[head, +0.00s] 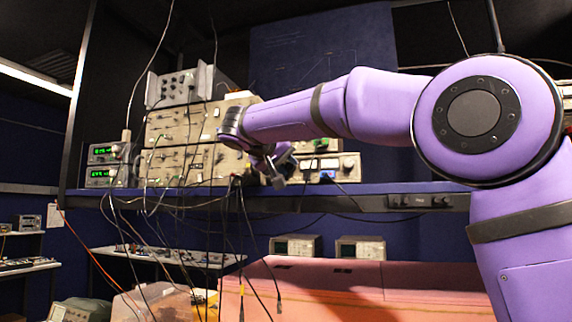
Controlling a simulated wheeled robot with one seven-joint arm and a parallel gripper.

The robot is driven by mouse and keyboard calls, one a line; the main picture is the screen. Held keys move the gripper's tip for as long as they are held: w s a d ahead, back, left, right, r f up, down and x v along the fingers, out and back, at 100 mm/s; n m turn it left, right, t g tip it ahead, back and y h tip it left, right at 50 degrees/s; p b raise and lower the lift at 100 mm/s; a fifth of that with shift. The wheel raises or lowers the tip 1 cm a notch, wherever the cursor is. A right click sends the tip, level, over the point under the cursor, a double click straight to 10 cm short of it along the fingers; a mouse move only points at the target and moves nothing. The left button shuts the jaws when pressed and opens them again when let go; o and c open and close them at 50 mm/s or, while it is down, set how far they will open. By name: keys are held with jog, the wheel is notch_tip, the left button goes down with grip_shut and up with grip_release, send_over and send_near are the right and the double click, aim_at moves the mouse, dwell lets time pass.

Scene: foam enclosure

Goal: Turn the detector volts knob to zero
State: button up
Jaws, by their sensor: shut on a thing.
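My gripper (274,170) is at the front of the lower right of the stacked beige instrument panels (180,165) on the shelf. It is small in view and seen partly from behind. It is shut on a small control that looks like a knob, but the fingers and wrist hide it. I cannot read any label, so the detector volts knob and its pointer cannot be made out.
Many loose cables hang in front of the panels and over the shelf edge (400,190). Green-lit displays (103,160) stand at the left, and a white-fronted unit (330,167) at the right. Below are two small instruments (295,247) and a pink foam block (350,285).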

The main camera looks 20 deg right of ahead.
jog(key=o, duration=0.9)
jog(key=v, duration=1.1)
jog(key=shift+w, duration=0.1)
